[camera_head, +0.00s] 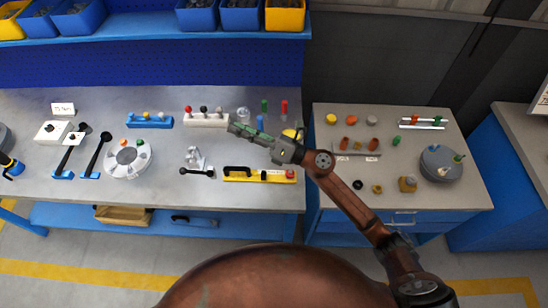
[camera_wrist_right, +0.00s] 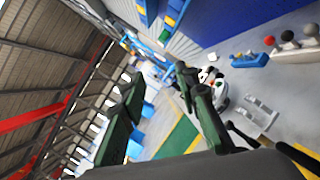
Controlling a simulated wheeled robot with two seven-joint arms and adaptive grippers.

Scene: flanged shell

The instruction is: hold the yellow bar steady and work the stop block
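The yellow bar (camera_head: 252,179) lies flat near the front edge of the grey bench in the head view, with a black handle (camera_head: 237,170) at its left part and a red part (camera_head: 291,173) at its right end. I cannot tell which small part on it is the stop block. A yellow corner of the bar (camera_wrist_right: 308,153) shows at the lower right of the right wrist view. My right gripper (camera_head: 233,128) is above the bench, beyond the bar and apart from it. In the wrist view its two green fingers (camera_wrist_right: 158,75) are spread and empty. My left gripper is not in view.
A metal toggle clamp (camera_head: 197,162) with a black-knobbed lever sits left of the bar. A white round fixture (camera_head: 128,158) is further left. A white block with coloured knobs (camera_head: 206,120) stands behind. A second bench (camera_head: 405,195) with small parts is to the right.

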